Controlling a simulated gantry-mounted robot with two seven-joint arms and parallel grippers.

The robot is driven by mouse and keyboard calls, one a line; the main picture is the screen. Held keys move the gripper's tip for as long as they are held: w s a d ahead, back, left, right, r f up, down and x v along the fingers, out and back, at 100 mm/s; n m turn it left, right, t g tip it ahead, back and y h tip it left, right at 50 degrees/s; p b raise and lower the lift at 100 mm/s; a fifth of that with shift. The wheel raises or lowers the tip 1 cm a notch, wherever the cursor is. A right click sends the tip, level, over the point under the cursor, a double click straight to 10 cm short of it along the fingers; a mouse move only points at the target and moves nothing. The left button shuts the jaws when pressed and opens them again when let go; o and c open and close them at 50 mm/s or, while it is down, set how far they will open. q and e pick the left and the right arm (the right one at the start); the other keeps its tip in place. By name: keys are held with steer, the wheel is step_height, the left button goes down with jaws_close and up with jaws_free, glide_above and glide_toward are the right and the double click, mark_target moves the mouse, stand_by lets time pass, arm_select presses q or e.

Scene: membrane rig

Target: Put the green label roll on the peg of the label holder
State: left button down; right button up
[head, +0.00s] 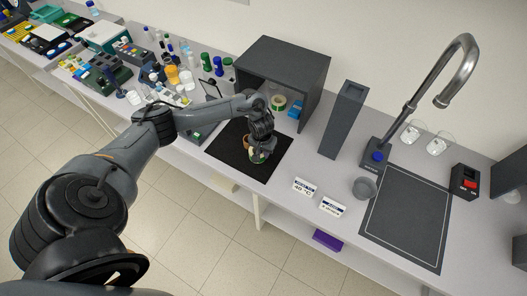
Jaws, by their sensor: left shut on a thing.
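My left gripper (260,150) points down low over the black mat (227,150). It is shut on a small white and green piece (258,158), which looks like the green label roll; the fingers hide much of it. A small orange-brown thing (246,142) shows just left of the gripper, partly covered. Another round green and white roll (278,103) with a tan middle stands inside the dark open cabinet (300,57). I cannot make out the label holder's peg. My right gripper is out of view.
A blue thing (296,108) sits in the cabinet, right of the roll. A tall grey column (343,120) stands right of the mat. Two label cards (304,187), a grey cup (364,187) and a tap (430,85) are further right. Bottles and racks crowd the left.

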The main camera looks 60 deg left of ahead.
arm_select(q)
steer(key=shift+f, duration=0.1)
steer(key=c, duration=1)
jaws_free()
